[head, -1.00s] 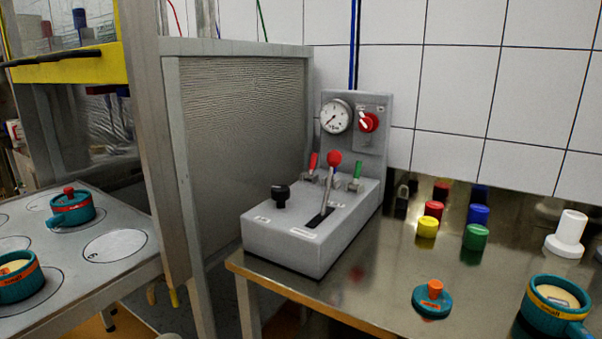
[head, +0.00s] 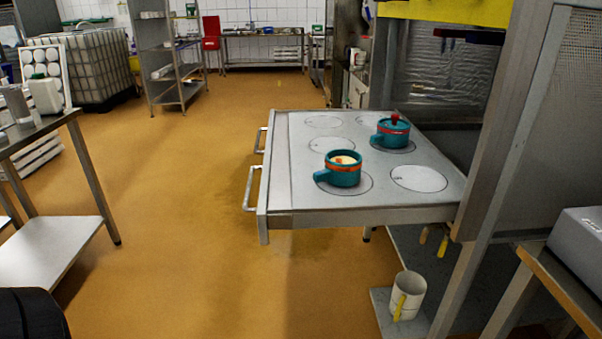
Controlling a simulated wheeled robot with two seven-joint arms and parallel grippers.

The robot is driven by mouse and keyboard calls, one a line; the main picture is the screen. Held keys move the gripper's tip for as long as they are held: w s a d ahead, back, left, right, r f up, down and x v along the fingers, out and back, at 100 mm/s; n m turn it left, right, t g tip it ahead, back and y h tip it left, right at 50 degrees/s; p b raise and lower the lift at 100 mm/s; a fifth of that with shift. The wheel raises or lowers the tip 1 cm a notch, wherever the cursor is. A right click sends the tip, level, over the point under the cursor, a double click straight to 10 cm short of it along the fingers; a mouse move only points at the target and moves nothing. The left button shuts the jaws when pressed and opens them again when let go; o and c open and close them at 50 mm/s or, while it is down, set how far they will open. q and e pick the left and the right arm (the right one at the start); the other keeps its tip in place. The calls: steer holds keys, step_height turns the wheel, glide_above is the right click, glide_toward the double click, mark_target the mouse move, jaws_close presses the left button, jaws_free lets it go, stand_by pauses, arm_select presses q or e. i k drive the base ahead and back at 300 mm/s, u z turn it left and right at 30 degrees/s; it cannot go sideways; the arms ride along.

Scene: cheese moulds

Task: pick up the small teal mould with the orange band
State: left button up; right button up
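Two teal moulds stand upright on the grey trolley top (head: 300,190). The nearer teal mould (head: 342,176) has an orange-red band, a short handle to the left, and no lid; something pale shows inside. The farther teal mould (head: 393,139) has a reddish band and a teal lid (head: 393,124) with a red knob. I cannot read any label or tell which size each is. Neither of my grippers is in view.
The top has several marked circles; an empty one (head: 419,178) lies right of the near mould. Drawer handles (head: 250,188) stick out at its left side. A post (head: 507,150) stands right. A white jug (head: 408,295) stands low. Orange floor (head: 190,220) is clear to the left.

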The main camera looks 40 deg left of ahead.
mark_target(341, 175)
steer(key=z, duration=0.25)
steer(key=k, duration=0.25)
steer(key=u, duration=1.15)
steer(key=i, duration=0.4)
steer(key=z, duration=0.15)
steer(key=k, duration=0.45)
steer(key=u, duration=0.95)
steer(key=i, duration=0.85)
steer(key=z, duration=0.05)
